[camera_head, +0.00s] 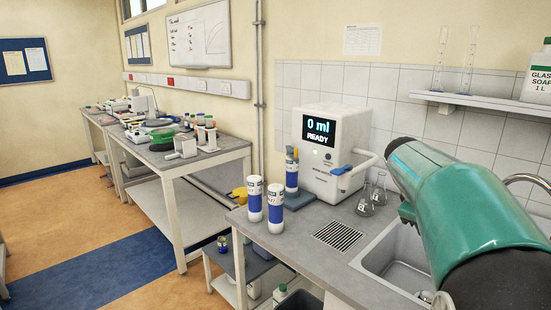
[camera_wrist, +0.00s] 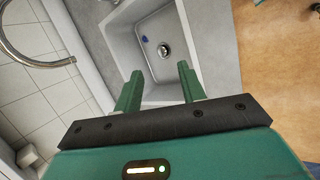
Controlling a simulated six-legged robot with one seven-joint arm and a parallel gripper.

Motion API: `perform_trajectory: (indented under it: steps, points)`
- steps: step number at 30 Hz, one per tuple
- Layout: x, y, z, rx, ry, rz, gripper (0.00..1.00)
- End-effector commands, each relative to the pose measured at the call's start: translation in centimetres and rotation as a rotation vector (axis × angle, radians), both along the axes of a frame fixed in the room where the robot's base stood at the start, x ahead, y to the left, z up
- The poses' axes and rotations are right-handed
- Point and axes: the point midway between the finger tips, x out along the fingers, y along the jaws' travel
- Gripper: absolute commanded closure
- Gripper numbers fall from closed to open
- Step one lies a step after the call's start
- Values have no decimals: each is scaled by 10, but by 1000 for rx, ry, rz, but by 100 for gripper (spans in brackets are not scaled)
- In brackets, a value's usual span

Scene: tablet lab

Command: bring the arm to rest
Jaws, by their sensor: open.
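My gripper (camera_wrist: 158,88) shows in the wrist view with its two green fingers apart and nothing between them. It points down over the grey sink (camera_wrist: 120,28), whose drain (camera_wrist: 163,50) lies beyond the fingertips. A small blue thing (camera_wrist: 145,39) lies near the drain. In the head view my green arm reaches in from the right, above the sink (camera_head: 375,262); the fingers are hidden there.
Glass flasks (camera_head: 366,203) and blue-and-white bottles (camera_head: 275,208) stand on the counter. A curved tap (camera_wrist: 35,62) is beside the sink. A shelf (camera_head: 490,102) holds cylinders and a soap bottle.

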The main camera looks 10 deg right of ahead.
Motion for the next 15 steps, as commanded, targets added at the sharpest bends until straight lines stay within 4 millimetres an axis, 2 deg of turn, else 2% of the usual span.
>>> perform_trajectory:
  steps: [1,6,11,15]
  points:
    - [-9,24,2,38,-58,-2,60]
    - [-37,98,-4,173,-221,-33,60]
    - [-71,165,-15,305,-350,-74,60]
    - [-107,218,-31,419,-441,-119,60]
